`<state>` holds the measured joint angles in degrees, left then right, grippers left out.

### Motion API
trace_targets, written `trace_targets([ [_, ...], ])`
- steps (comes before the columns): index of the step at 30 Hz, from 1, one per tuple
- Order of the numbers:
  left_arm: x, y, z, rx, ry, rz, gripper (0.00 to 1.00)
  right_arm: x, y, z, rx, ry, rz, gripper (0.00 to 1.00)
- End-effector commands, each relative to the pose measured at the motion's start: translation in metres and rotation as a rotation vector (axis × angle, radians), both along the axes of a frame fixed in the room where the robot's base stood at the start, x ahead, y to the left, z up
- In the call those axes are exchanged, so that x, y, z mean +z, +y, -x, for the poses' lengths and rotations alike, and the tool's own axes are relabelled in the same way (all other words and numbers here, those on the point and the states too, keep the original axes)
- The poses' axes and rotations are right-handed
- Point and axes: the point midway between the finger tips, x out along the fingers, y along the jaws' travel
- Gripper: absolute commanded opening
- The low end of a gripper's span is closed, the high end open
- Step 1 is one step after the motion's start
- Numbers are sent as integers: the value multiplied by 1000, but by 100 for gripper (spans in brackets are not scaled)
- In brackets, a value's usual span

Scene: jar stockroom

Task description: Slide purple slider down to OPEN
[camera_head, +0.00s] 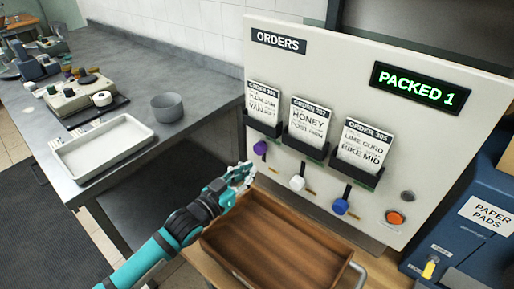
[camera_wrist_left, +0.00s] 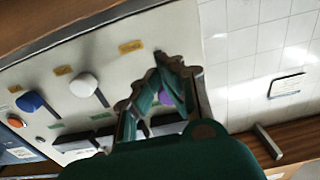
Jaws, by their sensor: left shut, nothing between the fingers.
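The purple slider (camera_head: 260,148) is a round knob on the pale order panel (camera_head: 425,130), high in its track, just under the left order-card holder. In the left wrist view, the purple slider (camera_wrist_left: 168,98) shows partly between my finger links, and the rest is hidden. My left gripper (camera_head: 246,171) is shut and empty, just below and left of the knob in the head view. Its fingertips also show in the left wrist view (camera_wrist_left: 172,62), near the panel's edge; I cannot tell whether they touch the panel. My right gripper is not in view.
An open wooden drawer (camera_head: 210,240) lies below the panel. A grey counter with a white tray (camera_head: 62,160) and a bowl (camera_head: 167,107) stands left.

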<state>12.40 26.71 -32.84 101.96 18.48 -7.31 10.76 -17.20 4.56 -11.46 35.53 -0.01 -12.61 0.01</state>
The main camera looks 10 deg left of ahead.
Motion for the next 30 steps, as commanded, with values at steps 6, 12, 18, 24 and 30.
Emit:
trace_targets([
  [6,2,13,20,0,3,-2,0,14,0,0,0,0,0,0],
  [12,2,24,36,0,2,-1,0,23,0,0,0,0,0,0],
  [18,1,35,53,0,3,-2,0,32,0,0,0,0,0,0],
  [24,1,46,69,0,3,-2,0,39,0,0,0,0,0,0],
  [30,0,50,76,0,1,-1,0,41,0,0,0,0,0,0],
])
